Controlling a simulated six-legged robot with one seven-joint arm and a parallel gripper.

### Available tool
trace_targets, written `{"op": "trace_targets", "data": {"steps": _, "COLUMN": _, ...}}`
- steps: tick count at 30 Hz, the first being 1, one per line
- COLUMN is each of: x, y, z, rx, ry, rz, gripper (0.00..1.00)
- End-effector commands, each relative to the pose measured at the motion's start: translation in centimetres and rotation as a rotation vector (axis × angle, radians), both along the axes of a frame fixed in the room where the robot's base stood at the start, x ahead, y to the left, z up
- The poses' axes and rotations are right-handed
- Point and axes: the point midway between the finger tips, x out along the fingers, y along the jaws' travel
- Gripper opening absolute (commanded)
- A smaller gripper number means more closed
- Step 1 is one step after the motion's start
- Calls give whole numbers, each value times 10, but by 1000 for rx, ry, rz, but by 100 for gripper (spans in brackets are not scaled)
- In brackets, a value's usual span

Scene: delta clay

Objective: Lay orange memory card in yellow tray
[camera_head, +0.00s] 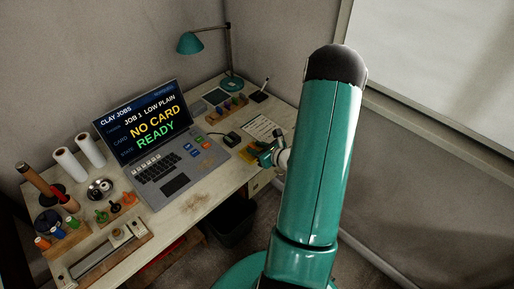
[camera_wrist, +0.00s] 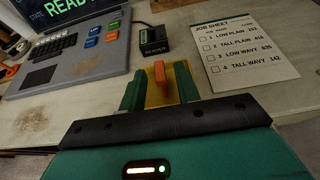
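The orange memory card (camera_wrist: 160,71) shows in the wrist view as a narrow orange piece over the yellow tray (camera_wrist: 154,96). It lies between my fingers, with a gap on each side. Whether it rests on the tray floor I cannot tell. My gripper (camera_wrist: 159,90) is open, its two green fingers apart at the left and right of the tray. In the head view my gripper (camera_head: 266,158) is at the desk's right front edge, over the yellow tray (camera_head: 247,154), which it partly hides. The card cannot be made out there.
A black reader (camera_wrist: 153,40) stands just behind the tray. A job sheet (camera_wrist: 240,52) lies to the right. The laptop (camera_head: 171,162) is at the left, its screen reading "NO CARD" and "READY".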

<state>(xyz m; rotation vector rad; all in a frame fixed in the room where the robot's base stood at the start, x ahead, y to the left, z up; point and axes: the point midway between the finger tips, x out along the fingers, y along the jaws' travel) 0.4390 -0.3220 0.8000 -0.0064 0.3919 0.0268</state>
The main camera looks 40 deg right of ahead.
Motion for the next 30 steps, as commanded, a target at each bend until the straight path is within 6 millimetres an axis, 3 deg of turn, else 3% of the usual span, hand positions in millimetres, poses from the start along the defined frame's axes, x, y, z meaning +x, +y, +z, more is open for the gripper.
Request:
{"op": "trace_targets", "data": {"steps": 11, "x": -6, "y": -2, "z": 6, "rx": 0, "ry": 1, "rz": -1, "gripper": 32}}
{"op": "trace_targets", "data": {"steps": 24, "x": -87, "y": -4, "z": 39, "rx": -1, "ry": 0, "rz": -2, "gripper": 32}}
{"op": "trace_targets", "data": {"steps": 30, "x": -108, "y": -4, "z": 48, "rx": 1, "ry": 0, "rz": 0, "gripper": 32}}
